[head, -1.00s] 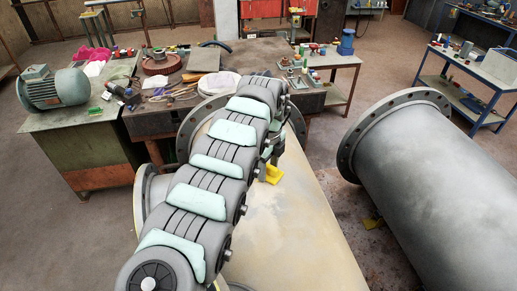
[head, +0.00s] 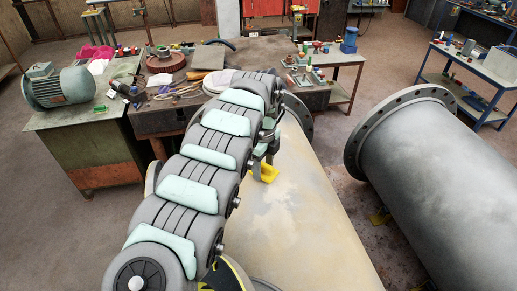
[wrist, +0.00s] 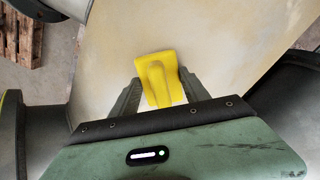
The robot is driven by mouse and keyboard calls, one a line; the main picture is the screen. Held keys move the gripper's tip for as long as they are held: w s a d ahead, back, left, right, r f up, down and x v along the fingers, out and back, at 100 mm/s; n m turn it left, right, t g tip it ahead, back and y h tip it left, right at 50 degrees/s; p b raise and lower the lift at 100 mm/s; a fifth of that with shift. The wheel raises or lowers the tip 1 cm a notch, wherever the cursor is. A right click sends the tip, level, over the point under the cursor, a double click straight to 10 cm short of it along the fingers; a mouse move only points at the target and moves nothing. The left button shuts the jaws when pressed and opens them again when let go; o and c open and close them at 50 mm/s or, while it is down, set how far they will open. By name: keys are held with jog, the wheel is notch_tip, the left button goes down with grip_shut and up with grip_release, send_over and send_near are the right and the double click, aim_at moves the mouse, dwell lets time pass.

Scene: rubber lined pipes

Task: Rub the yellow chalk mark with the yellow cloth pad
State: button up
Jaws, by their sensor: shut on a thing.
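The yellow cloth pad (head: 268,173) is at the upper left part of the cream-coloured pipe (head: 300,215) in the head view. In the wrist view the pad (wrist: 158,68) lies in front of the pipe surface, its narrow raised grip between my fingers. My gripper (wrist: 160,92) is shut on the pad. In the head view my gripper (head: 264,155) is partly hidden by my arm. Whether the pad touches the pipe is hard to tell. The pipe has faint yellowish and pale patches; I cannot make out a distinct yellow chalk mark.
A large grey flanged pipe (head: 440,165) lies to the right, with a floor gap between the pipes. A cluttered workbench (head: 160,122) stands behind, with a green motor (head: 60,86) at left. A blue trolley (head: 470,85) stands at the back right.

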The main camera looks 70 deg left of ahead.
jog(key=r, duration=0.3)
jog(key=shift+w, duration=0.3)
jog(key=shift+r, duration=2.6)
jog(key=shift+d, duration=0.1)
